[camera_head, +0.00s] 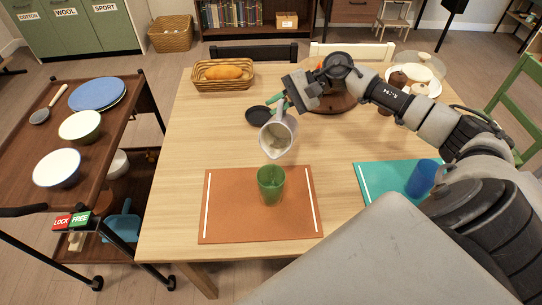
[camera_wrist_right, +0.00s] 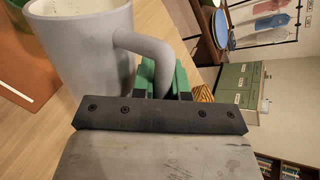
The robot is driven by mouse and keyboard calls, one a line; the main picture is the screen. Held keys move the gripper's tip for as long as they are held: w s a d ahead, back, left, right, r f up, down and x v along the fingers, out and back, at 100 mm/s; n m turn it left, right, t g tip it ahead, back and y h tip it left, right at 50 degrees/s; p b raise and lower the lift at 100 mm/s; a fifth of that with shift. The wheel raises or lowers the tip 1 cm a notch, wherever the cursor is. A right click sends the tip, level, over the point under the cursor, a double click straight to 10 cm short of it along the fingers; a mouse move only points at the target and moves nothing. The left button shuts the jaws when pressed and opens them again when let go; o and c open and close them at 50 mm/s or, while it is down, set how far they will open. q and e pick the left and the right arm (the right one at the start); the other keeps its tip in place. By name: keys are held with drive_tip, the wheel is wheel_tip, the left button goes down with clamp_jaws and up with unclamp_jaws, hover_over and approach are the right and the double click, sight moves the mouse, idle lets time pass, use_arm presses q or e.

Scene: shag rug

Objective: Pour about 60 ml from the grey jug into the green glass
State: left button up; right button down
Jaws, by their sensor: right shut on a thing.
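The grey jug (camera_head: 279,136) is held up over the table, tilted with its mouth toward the front, just behind and above the green glass. My right gripper (camera_head: 280,103) is shut on the jug's handle; in the right wrist view the green fingers (camera_wrist_right: 163,76) close around the handle (camera_wrist_right: 150,50) and the jug's body (camera_wrist_right: 85,50) fills the upper left. The green glass (camera_head: 270,184) stands upright on the orange placemat (camera_head: 230,215). No stream of liquid is clearly visible. My left gripper does not show.
A blue cup (camera_head: 422,178) stands on a teal mat (camera_head: 372,180) at the right. A trolley with bowls and plates (camera_head: 97,94) stands left of the table. The table's left front is clear.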

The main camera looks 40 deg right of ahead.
drive_tip(key=f+b, duration=0.1)
drive_tip(key=b, duration=0.1)
drive_tip(key=w+d+f+m+y+b, duration=0.1)
drive_tip(key=b, duration=0.1)
drive_tip(key=f+m+b, duration=0.1)
drive_tip(key=f+b, duration=0.1)
drive_tip(key=shift+w+d+g+y, duration=0.15)
drive_tip(key=shift+w+g+y, duration=0.05)
drive_tip(key=shift+g+y, duration=0.2)
drive_tip(key=shift+d+f+b, duration=0.1)
drive_tip(key=shift+b, duration=0.3)
drive_tip(key=shift+w, duration=0.1)
drive_tip(key=shift+d+m, duration=0.1)
drive_tip(key=shift+m, duration=0.2)
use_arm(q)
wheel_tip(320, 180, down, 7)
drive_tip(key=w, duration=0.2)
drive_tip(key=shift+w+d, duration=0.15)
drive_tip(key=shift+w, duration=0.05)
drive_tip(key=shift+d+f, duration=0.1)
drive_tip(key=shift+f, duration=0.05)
use_arm(e)
drive_tip(key=shift+w+f+y, duration=0.1)
drive_tip(key=shift+y, duration=0.2)
